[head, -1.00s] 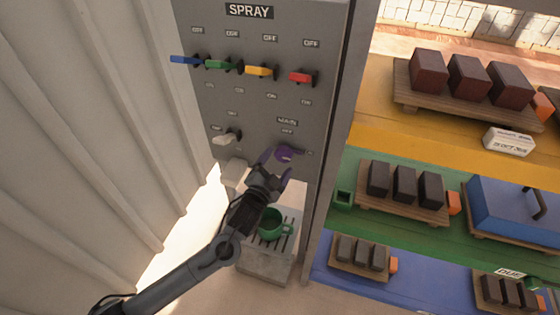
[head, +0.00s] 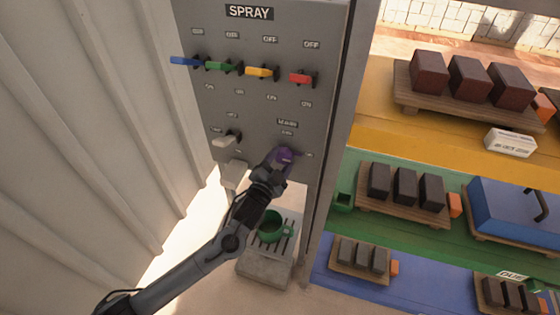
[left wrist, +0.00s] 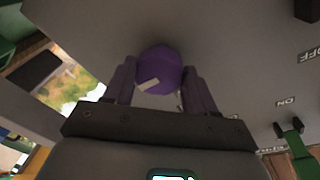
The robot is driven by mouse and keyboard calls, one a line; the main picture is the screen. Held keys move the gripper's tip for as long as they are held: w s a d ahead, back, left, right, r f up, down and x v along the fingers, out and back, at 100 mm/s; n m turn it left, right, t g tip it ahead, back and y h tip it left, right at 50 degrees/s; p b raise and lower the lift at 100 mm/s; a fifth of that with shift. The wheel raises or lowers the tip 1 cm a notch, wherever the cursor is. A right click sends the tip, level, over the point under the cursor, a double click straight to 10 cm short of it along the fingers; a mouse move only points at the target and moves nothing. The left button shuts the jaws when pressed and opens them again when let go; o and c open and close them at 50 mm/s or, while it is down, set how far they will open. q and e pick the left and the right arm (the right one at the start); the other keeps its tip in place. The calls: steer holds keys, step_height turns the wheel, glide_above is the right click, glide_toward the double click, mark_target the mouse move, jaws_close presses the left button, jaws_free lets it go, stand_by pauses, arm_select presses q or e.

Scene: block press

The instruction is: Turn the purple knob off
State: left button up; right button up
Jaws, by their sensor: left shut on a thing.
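The purple knob (head: 285,155) sits on the grey control panel (head: 265,115), just below the label "MAIN". In the left wrist view the round purple knob (left wrist: 159,70) lies between my two fingers and carries a pale mark on its face. My left gripper (head: 281,160) has reached the panel and is shut on the knob; its fingers also show in the left wrist view (left wrist: 160,88). The fingers partly hide the knob in the head view. My right gripper is not in view.
Blue, green, yellow and red levers (head: 262,71) line the panel above, with a white handle (head: 224,141) at left. A green mug (head: 270,226) stands on a grate below. Shelves with dark blocks (head: 405,187) fill the right side.

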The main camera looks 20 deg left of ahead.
arm_select(q)
steer(key=n+p, duration=0.2)
steer(key=n, duration=0.1)
steer(key=n+p, duration=0.2)
steer(key=n, duration=0.3)
steer(key=shift+d+t, duration=0.1)
steer(key=shift+t, duration=0.2)
steer(key=n+y+p, duration=0.1)
steer(key=n+p, duration=0.1)
steer(key=n, duration=0.4)
steer(key=shift+f, duration=0.15)
steer(key=n+p, duration=0.1)
steer(key=n, duration=0.3)
steer(key=shift+d+t+y, duration=0.1)
steer(key=shift+t+y, duration=0.2)
steer(key=shift+n, duration=0.5)
steer(key=shift+p, duration=0.3)
